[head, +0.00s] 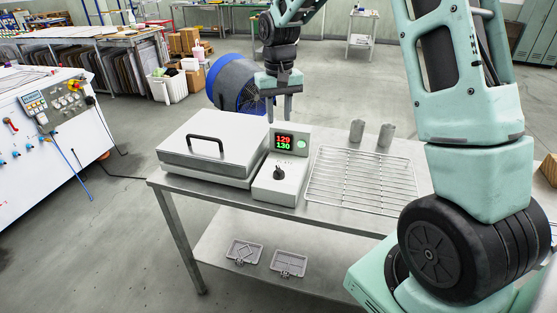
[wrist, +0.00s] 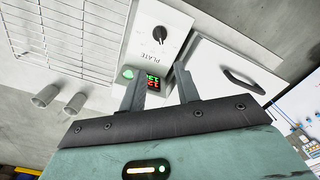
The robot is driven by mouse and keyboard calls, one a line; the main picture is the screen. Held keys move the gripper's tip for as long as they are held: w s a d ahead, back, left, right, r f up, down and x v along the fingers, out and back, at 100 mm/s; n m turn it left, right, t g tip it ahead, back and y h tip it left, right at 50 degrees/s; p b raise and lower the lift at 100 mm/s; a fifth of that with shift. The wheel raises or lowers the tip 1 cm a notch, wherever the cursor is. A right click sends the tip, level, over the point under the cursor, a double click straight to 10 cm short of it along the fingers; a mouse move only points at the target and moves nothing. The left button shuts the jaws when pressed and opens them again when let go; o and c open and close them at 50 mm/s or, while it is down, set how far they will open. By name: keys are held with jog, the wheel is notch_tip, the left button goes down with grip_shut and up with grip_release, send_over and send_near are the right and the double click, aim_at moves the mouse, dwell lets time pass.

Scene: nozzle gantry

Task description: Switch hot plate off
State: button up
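The hot plate (head: 205,150) is a pale box with a black-handled lid, shut, on the left of a metal table. Its control box (head: 265,190) stands beside it on the right. The control box has a black knob (head: 279,173), a lit display (head: 284,142) reading 129 in red over 130 in green, and a green round light or button (head: 301,144). In the wrist view the knob (wrist: 159,34) sits by the word PLATE. My gripper (head: 279,118) points down behind the display, its fingers apart and empty; in the wrist view the fingers (wrist: 160,88) flank the display.
A wire rack (head: 362,182) lies right of the control box, with two grey cylinders (head: 357,131) behind it. Two small grey metal frames (head: 289,264) lie on the lower shelf. A blue fan (head: 235,84) stands behind the table. A white control cabinet (head: 45,130) is at left.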

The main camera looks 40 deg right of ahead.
aim_at(278, 167)
jog(key=f+p, duration=0.3)
jog(key=f, duration=1.4)
jog(key=shift+w+f+p, duration=0.15)
jog(key=shift+w+p, duration=0.05)
jog(key=shift+p, duration=0.15)
jog(key=shift+c, duration=0.3)
grip_shut()
